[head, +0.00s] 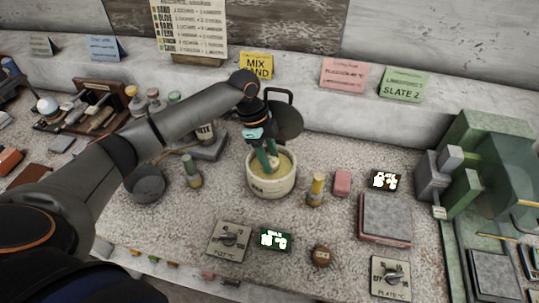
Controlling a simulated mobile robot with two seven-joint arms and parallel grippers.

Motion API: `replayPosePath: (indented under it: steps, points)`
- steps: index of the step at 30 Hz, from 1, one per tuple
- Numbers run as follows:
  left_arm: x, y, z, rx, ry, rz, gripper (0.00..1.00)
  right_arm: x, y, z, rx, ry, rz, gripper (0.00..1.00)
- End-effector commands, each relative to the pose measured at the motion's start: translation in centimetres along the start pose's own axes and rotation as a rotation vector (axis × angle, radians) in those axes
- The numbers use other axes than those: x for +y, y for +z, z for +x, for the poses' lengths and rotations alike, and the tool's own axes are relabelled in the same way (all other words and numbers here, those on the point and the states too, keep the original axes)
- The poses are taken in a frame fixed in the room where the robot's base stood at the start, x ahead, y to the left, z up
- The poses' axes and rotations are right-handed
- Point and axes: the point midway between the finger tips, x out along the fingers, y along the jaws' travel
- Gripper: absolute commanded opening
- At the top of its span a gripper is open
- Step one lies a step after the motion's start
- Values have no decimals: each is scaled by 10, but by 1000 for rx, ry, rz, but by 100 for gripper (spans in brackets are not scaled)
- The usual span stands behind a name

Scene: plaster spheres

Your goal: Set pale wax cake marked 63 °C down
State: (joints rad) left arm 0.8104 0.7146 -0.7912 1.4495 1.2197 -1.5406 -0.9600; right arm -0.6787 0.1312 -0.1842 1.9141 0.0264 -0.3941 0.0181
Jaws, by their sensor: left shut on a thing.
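My left gripper (268,168) reaches down into a cream pot (271,191) with yellowish contents, in the middle of the bench. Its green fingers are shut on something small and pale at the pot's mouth. I take this to be the pale wax cake, but the fingers and the pot hide most of it and no 63 °C marking can be read. I cannot tell whether it touches the contents. My right gripper is not in view.
A dark pan-like disc (286,121) stands behind the pot. A yellow-topped cylinder (316,189) and a pink block (342,183) are to its right. In front are a pot control plate (229,241), a lit display (274,239) and a brown round piece (321,256).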

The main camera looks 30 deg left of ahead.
Motion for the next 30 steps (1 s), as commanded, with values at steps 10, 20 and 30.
replayPosePath:
  steps: [10,20,30]
  points:
    - [0,1,4,0,-1,1,64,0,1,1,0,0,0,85]
    - [0,1,4,0,-1,0,84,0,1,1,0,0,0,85]
    - [0,1,4,0,-1,0,84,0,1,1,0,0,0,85]
